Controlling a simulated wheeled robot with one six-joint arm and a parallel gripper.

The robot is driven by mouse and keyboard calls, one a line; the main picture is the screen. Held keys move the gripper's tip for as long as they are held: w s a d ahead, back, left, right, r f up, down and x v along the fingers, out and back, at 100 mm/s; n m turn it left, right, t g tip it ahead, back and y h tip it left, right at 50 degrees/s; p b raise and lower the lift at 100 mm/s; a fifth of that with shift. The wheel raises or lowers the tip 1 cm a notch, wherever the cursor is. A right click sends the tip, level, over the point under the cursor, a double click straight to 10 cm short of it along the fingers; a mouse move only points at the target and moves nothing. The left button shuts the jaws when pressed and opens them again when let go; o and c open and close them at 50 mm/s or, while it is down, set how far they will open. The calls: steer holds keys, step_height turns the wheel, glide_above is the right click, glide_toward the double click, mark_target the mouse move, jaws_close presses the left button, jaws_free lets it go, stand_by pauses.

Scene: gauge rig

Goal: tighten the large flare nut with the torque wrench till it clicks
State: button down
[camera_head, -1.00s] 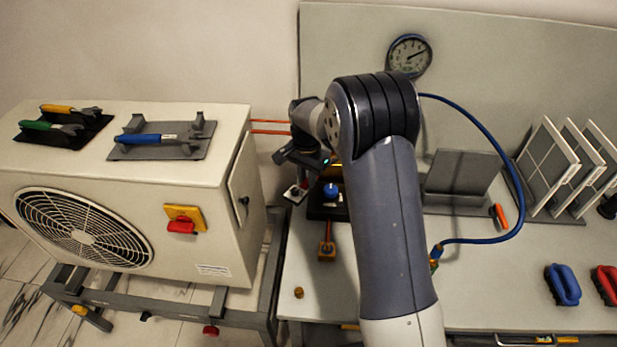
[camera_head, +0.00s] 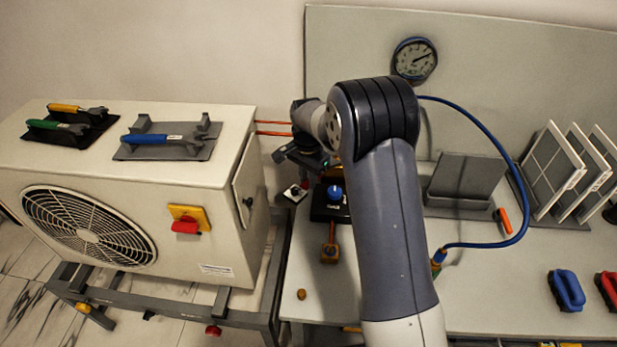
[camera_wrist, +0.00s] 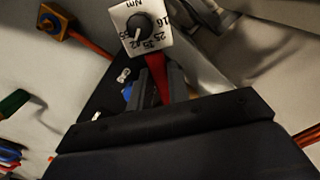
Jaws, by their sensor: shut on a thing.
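In the wrist view, my gripper (camera_wrist: 160,88) is shut on a red stem or handle (camera_wrist: 158,70). Beyond the fingers is a white plate with a black dial (camera_wrist: 142,27), marked in Nm with numbers such as 16 and 25. This looks like part of the torque wrench, whose full length I cannot make out. In the head view my gripper (camera_head: 306,158) is near the right side of the white unit, above the dial plate (camera_head: 295,192). Two copper pipes (camera_head: 273,128) run from the unit behind my wrist. I cannot make out the large flare nut.
The white outdoor unit (camera_head: 130,190) has racks on top with a blue-handled wrench (camera_head: 150,139) and green and yellow ones. A blue hose (camera_head: 500,155) loops to the right.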

mark_target(302, 196)
steer(key=shift+w+a, duration=0.15)
steer(key=shift+a, duration=0.15)
steer(key=shift+s+d+n, duration=0.7)
steer(key=shift+d, duration=0.15)
stand_by(0.5)
steer(key=shift+s+a+b, duration=0.1)
steer(key=shift+b, duration=0.2)
steer(key=shift+s+a+b, duration=0.25)
steer(key=shift+s+a, duration=0.5)
steer(key=shift+s, duration=0.2)
steer(key=shift+s+a+b, duration=0.2)
steer(key=shift+s+a, duration=0.5)
steer(key=shift+s, duration=0.2)
steer(key=shift+r, duration=0.15)
steer(key=shift+r+p, duration=1.6)
steer(key=shift+r, duration=0.55)
